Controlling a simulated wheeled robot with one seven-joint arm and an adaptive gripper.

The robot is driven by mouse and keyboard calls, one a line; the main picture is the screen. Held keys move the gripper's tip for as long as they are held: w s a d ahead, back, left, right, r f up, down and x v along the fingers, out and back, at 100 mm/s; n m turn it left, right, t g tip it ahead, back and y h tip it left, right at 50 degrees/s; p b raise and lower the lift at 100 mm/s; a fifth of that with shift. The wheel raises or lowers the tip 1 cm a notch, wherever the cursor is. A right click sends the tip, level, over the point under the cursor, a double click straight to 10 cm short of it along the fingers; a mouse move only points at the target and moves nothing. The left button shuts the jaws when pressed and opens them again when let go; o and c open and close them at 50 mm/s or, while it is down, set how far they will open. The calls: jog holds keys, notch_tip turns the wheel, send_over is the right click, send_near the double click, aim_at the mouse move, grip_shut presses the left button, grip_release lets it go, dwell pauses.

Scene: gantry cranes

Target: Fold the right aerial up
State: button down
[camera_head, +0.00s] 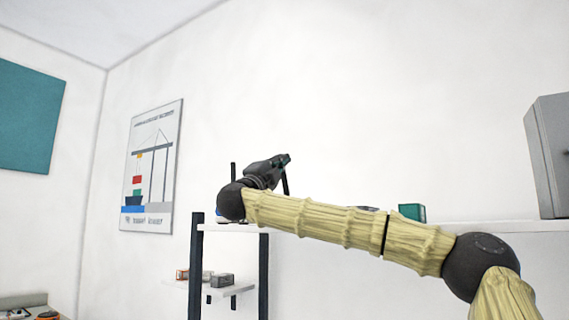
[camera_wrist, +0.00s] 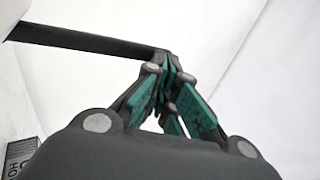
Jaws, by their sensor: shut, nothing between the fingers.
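My gripper (camera_head: 286,158) is raised over the top of a dark-framed shelf unit. In the wrist view its green-padded fingers (camera_wrist: 168,72) are together with nothing between them. A thin dark rod, apparently the right aerial (camera_head: 286,182), stands slightly tilted just below the fingertips in the head view. In the wrist view a dark bar, apparently the same aerial (camera_wrist: 90,41), runs from the upper left to the fingertips; whether it touches them I cannot tell. Another thin dark rod, apparently the left aerial (camera_head: 233,173), stands upright behind my wrist. Their base is mostly hidden by my arm.
The shelf unit (camera_head: 196,265) has small boxes (camera_head: 221,280) on a lower shelf. A green box (camera_head: 412,212) sits on a white ledge (camera_head: 470,227) behind my arm. A grey cabinet (camera_head: 548,155) is at the right. The space above my gripper is clear.

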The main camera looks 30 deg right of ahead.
jog(key=s+a+f+b, duration=0.2)
jog(key=s+a, duration=0.1)
jog(key=a, duration=0.3)
jog(key=s+a+f+b, duration=0.2)
jog(key=s+a+b, duration=0.1)
jog(key=a, duration=0.3)
jog(key=shift+f, duration=0.25)
jog(key=shift+w, duration=0.1)
